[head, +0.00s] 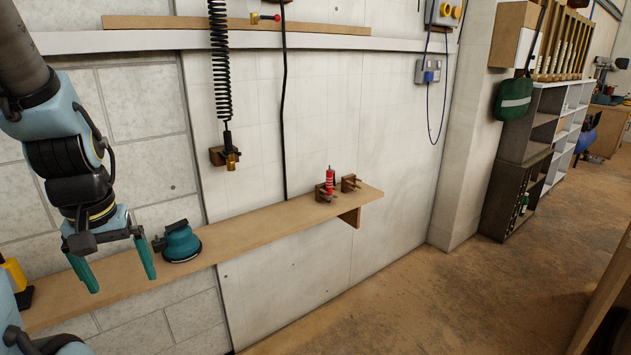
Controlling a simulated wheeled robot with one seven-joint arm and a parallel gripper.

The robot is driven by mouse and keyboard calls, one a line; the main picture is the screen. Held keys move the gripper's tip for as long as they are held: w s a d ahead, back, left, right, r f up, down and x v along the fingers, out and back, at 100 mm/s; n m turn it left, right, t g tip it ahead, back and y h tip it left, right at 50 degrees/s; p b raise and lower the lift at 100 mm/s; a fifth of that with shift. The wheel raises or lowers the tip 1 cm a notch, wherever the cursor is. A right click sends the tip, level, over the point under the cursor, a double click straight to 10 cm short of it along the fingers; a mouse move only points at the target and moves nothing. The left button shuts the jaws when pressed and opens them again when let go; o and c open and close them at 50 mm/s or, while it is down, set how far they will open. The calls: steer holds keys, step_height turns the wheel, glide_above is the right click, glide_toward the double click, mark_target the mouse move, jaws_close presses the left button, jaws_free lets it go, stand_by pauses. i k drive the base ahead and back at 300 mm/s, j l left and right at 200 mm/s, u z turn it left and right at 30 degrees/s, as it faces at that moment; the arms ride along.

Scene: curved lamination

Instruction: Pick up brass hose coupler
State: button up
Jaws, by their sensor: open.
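The brass hose coupler (232,161) is a small gold-coloured piece at the lower end of a black coiled hose (220,70). It hangs against the wall beside a small brown wooden block (217,156), above the shelf. Whether it rests in the block or only hangs next to it is too small to tell. My gripper (123,283) is at the left of the head view, pointing down with its two green fingers spread and nothing between them. It is to the left of the coupler and lower in the picture, apart from it.
A wooden shelf (245,238) runs along the wall. On it are a teal sander (182,243), close right of my gripper, and a red bottle (330,184) by wooden blocks (350,184). A black cable (284,120) hangs right of the hose. The floor (420,300) at right is clear.

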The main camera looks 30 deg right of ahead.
mark_target(229, 150)
steer(key=i+l, duration=0.1)
steer(key=l, duration=0.35)
steer(key=i+l, duration=0.15)
steer(key=l, duration=0.25)
steer(key=i+l, duration=0.1)
steer(key=l, duration=0.35)
